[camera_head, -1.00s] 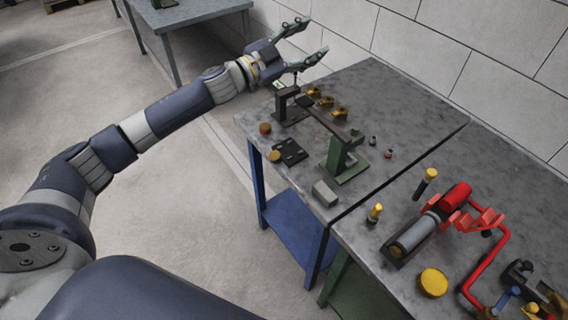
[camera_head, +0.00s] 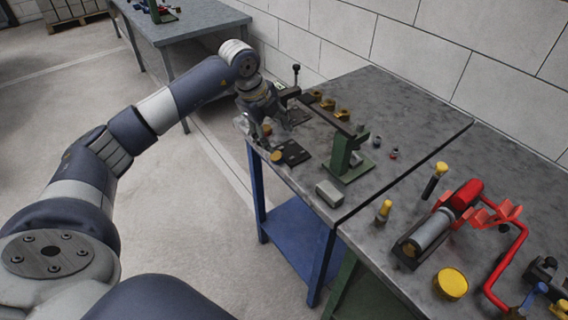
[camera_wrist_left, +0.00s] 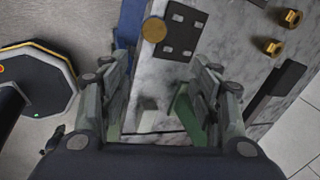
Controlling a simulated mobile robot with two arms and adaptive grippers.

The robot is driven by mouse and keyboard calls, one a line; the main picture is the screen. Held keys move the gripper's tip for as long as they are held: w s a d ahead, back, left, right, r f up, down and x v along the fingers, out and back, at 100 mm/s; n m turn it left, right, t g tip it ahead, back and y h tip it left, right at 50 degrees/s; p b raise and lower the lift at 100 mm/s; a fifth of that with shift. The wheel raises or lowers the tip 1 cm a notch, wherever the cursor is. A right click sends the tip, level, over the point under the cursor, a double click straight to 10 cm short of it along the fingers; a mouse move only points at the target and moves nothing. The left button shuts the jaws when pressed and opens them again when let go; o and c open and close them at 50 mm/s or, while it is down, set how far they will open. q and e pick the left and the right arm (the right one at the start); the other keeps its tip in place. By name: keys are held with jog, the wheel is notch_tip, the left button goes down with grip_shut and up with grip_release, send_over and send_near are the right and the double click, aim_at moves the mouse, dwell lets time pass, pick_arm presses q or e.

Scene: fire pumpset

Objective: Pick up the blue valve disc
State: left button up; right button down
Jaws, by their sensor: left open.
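I cannot make out a blue valve disc for certain in either view. A small blue part (camera_head: 536,294) shows at the right table's lower right edge, but its shape is unclear. My left gripper (camera_head: 262,138) points down over the near left corner of the grey-topped table (camera_head: 395,110). In the left wrist view its two fingers (camera_wrist_left: 160,72) are spread with nothing held between them. A gold disc-shaped piece (camera_wrist_left: 154,30) and a black plate (camera_wrist_left: 180,35) lie ahead of the fingers. My right gripper is not in view.
A green stand (camera_head: 342,155) with a dark bar, several brass fittings (camera_head: 342,114) and a grey block (camera_head: 329,193) occupy the table. A red pump assembly (camera_head: 467,193) and a yellow cap (camera_head: 452,283) are on the right table. A white block wall (camera_head: 420,50) stands behind.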

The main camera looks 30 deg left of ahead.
pick_arm(q)
jog(key=a, duration=0.2)
jog(key=y+p, duration=0.1)
send_over(276, 155)
jog(key=s, duration=0.2)
jog(key=shift+n, duration=0.3)
notch_tip(276, 155, down, 5)
jog(key=shift+w+a+f, duration=0.1)
jog(key=p+x, duration=0.2)
jog(key=x, duration=0.2)
jog(key=shift+f, duration=0.4)
jog(key=shift+w+f, duration=0.15)
jog(key=shift+f, duration=0.25)
jog(key=shift+c, duration=0.2)
jog(key=c, duration=1.2)
